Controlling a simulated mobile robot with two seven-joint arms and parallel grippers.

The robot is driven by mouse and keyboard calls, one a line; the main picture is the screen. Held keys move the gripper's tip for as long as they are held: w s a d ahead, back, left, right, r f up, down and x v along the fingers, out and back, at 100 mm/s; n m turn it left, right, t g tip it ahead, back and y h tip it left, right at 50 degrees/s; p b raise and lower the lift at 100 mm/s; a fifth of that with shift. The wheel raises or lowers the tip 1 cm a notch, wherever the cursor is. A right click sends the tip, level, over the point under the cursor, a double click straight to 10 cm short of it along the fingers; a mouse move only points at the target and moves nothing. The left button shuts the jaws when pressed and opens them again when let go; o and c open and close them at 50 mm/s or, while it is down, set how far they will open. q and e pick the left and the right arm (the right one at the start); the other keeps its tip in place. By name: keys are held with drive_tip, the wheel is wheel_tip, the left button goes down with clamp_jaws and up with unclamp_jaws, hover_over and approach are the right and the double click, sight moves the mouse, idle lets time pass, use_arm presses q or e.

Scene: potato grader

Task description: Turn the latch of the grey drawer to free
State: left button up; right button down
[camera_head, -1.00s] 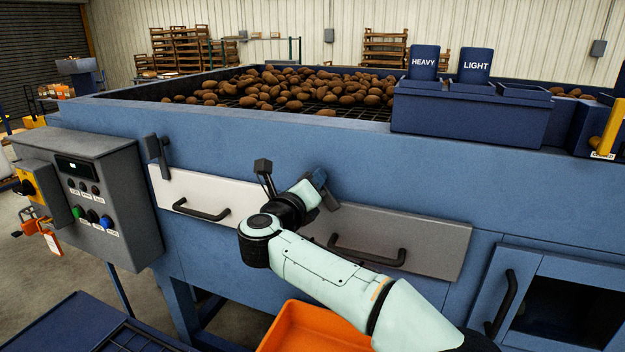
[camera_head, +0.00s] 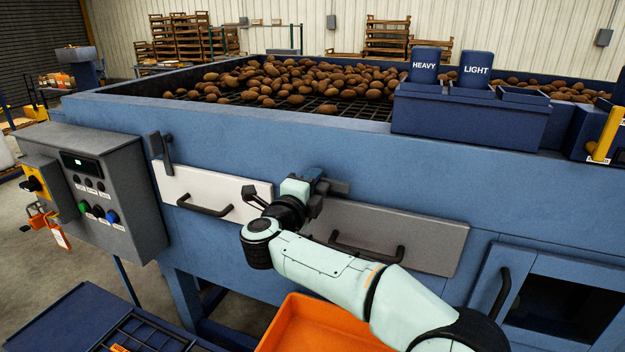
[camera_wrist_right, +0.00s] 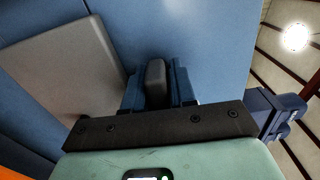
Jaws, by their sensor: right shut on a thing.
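The grey drawer (camera_head: 430,237) is set in the blue machine front and looks closed. Its dark latch (camera_head: 338,186) is at the drawer's upper left and lies about level in the head view. My right gripper (camera_head: 312,181) is at this latch, shut on it. In the right wrist view the dark latch (camera_wrist_right: 155,82) stands between my blue fingers (camera_wrist_right: 156,92), and the grey drawer front (camera_wrist_right: 68,70) is to the left. The gripper hides part of the latch in the head view. My left gripper is not in view.
The white drawer (camera_head: 195,186) with its own upright latch (camera_head: 161,152) is to the left. A control box (camera_head: 105,185) stands farther left. An orange crate (camera_head: 305,325) sits below my right arm. Potatoes (camera_head: 300,80) lie on the grid above.

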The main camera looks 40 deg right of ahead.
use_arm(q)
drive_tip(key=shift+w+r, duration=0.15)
use_arm(e)
drive_tip(key=shift+r+n, duration=0.1)
drive_tip(key=shift+n, duration=0.2)
drive_tip(key=c, duration=1.1)
unclamp_jaws()
drive_tip(key=shift+d, duration=0.1)
drive_tip(key=shift+s+a, duration=0.15)
drive_tip(key=shift+a, duration=0.35)
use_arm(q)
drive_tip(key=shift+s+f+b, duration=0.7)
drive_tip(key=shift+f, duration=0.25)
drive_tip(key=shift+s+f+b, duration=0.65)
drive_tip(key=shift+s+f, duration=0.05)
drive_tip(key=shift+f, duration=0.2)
use_arm(e)
drive_tip(key=shift+v, duration=6.2)
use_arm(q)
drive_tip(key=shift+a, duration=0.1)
